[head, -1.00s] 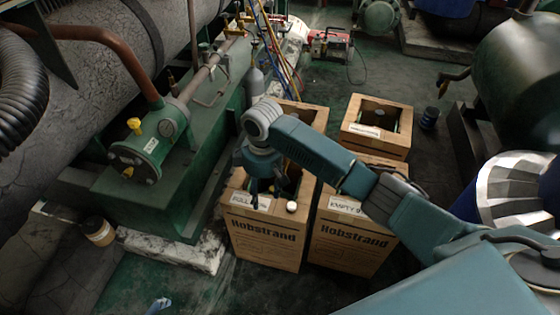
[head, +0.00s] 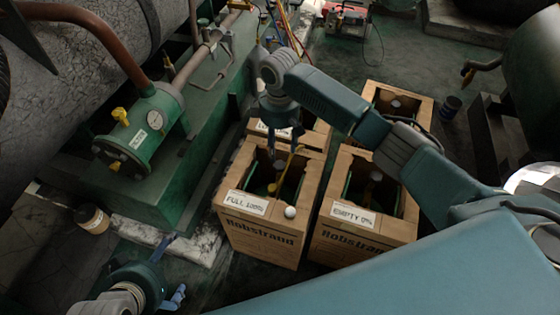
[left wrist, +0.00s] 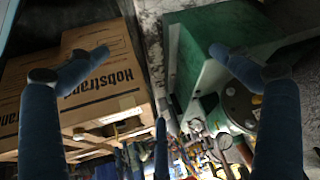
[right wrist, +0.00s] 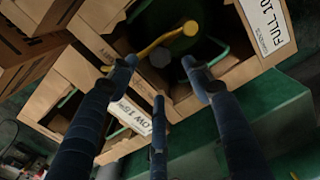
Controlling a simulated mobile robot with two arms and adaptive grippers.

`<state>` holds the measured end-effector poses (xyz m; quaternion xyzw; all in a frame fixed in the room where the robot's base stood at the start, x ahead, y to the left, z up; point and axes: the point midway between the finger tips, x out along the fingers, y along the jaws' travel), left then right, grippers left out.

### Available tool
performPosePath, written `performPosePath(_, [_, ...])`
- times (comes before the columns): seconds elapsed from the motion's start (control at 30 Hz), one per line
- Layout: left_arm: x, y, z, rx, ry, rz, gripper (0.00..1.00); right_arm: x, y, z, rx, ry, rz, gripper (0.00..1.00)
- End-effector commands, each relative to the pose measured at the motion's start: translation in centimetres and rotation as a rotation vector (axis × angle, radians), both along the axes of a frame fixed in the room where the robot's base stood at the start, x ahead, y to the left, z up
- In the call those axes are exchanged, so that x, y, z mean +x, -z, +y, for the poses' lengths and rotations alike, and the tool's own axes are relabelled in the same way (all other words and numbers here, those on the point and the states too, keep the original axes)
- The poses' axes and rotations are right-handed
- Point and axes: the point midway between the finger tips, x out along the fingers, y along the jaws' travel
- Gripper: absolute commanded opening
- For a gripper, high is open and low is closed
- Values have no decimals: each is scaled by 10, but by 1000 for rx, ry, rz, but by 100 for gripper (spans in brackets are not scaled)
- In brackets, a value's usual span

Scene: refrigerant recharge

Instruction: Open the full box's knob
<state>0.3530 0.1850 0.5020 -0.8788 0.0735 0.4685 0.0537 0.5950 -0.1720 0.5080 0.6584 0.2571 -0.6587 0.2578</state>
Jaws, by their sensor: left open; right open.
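The full box (head: 262,238) is an open brown carton labelled "FULL 100%" (head: 246,203) in the head view. A dark cylinder stands inside it, with a grey knob (right wrist: 160,57) and a curved yellow hose (right wrist: 166,38) in the right wrist view. My right gripper (head: 272,150) hangs over the rear of this box, pointing down. In the right wrist view its open fingers (right wrist: 158,65) appear on either side of the knob's lower edge, apart from it. My left gripper (head: 172,270) is open and empty, low at the lower left, away from the box.
The "EMPTY 0%" box (head: 345,235) stands close on the right, and more cartons (head: 400,100) stand behind. Green machinery (head: 140,135) is on the left, with a brown jar (head: 92,219) nearby.

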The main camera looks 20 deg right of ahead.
Motion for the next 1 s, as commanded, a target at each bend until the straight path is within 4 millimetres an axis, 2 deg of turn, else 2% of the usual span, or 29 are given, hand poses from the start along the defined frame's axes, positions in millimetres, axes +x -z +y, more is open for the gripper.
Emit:
performPosePath(0.2, [40,-21,-14,-39,14,-181,100,-1,26,0,-1,0,1,49])
performPosePath(0.5, [86,-65,-31,-97,32,-435,100,0,56,0,-1,-1,1,49])
performPosePath(0.8, [110,-106,-42,-140,44,-626,100,0,77,0,-1,-1,1,49])
performPosePath(1.0, [114,-116,-44,-151,46,-669,100,0,80,0,0,-1,0,49])
